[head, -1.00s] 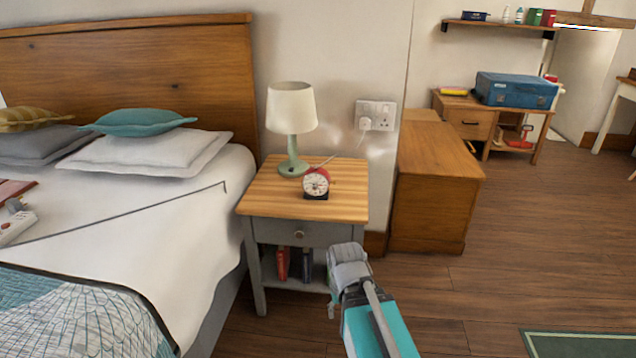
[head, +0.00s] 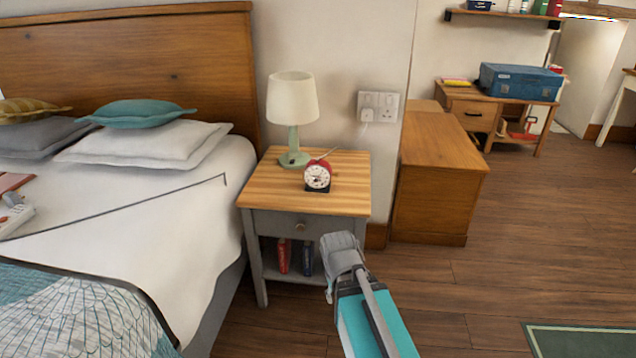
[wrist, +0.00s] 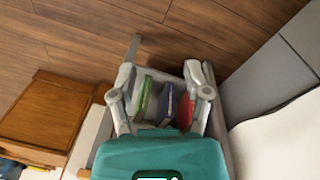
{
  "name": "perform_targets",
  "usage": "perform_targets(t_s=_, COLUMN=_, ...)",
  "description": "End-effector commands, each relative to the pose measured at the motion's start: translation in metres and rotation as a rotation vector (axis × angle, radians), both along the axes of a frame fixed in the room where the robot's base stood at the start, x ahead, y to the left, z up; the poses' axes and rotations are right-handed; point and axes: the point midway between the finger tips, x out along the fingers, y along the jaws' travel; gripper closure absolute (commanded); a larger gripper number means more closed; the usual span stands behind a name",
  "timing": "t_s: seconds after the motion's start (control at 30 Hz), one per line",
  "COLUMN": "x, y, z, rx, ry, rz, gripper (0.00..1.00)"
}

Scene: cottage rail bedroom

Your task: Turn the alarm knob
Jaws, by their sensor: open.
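A red alarm clock (head: 317,176) with a white dial stands on the wooden top of the bedside table (head: 270,199). Its knob is too small to make out; a thin rod shows at the clock's top. My gripper (head: 335,240) is in front of the table, below the level of the clock and apart from it. In the wrist view my gripper (wrist: 165,85) has its two fingers spread with nothing held. The table's lower shelf and its books show beyond the fingers there. The clock is not in the wrist view.
A lamp (head: 292,110) stands behind the clock on the left of the table top. The bed (head: 150,220) lies to the left, a wooden cabinet (head: 440,175) to the right. Books (head: 284,256) stand on the table's lower shelf. The floor (head: 450,290) in front is mostly clear.

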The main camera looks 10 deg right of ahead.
Motion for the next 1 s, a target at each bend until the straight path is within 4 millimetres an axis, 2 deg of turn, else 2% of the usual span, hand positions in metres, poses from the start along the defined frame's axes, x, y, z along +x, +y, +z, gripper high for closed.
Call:
perform_targets(t_s=0.27, x=0.051, y=-0.029, z=0.002, rx=-0.307, ry=-0.133, rz=0.335, gripper=0.38)
perform_targets(t_s=0.4, x=0.085, y=-0.044, z=0.016, rx=-0.537, ry=-0.18, rz=0.574, gripper=0.38)
perform_targets(t_s=0.57, x=0.122, y=-0.05, z=0.038, rx=-0.821, ry=-0.188, rz=0.861, gripper=0.38)
perform_targets(t_s=0.77, x=0.165, y=-0.04, z=0.072, rx=-1.197, ry=-0.122, rz=1.22, gripper=0.38)
perform_targets(t_s=1.0, x=0.206, y=-0.004, z=0.108, rx=-1.651, ry=0.069, rz=1.614, gripper=0.38)
